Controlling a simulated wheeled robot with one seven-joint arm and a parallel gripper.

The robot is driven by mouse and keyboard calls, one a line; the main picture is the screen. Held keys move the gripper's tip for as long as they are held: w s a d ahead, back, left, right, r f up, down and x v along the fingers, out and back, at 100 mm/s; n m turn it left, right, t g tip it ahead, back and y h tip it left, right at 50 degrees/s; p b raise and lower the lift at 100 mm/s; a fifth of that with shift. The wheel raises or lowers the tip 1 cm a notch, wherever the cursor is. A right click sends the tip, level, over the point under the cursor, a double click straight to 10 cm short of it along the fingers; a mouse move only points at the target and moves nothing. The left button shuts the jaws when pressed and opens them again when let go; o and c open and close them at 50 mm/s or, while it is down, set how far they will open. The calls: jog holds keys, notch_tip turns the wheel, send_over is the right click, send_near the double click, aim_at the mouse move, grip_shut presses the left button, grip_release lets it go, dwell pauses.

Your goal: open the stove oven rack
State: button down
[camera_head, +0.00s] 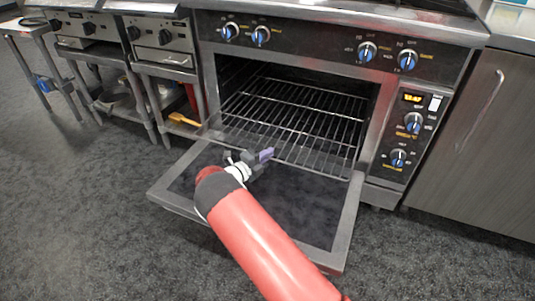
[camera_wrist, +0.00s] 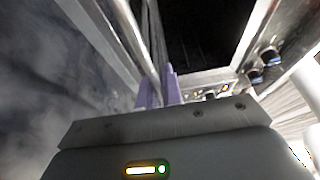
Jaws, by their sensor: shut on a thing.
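The stove oven (camera_head: 330,85) stands open, its door (camera_head: 300,205) folded down flat. The wire oven rack (camera_head: 300,115) lies level inside the cavity, its front edge at the opening near the door's hinge side. My gripper (camera_head: 265,155) reaches over the door to the rack's front edge. Its purple fingers are shut on the front bar of the rack. In the wrist view the fingers (camera_wrist: 159,90) stand on either side of a thin metal bar (camera_wrist: 142,45). The exact contact is partly hidden by the gripper body.
Knobs (camera_head: 367,51) line the panel above the opening, with a control panel (camera_head: 405,130) at its right. A steel cabinet (camera_head: 480,130) stands to the right. Metal stands with small cookers (camera_head: 160,45) are on the left. The grey floor before the door is clear.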

jog(key=shift+s+a, duration=0.1)
jog(key=shift+s, duration=0.2)
jog(key=c, duration=1.6)
grip_release()
jog(key=shift+o, duration=0.2)
jog(key=v, duration=0.7)
jog(key=shift+s+a, duration=0.25)
jog(key=shift+a, duration=0.05)
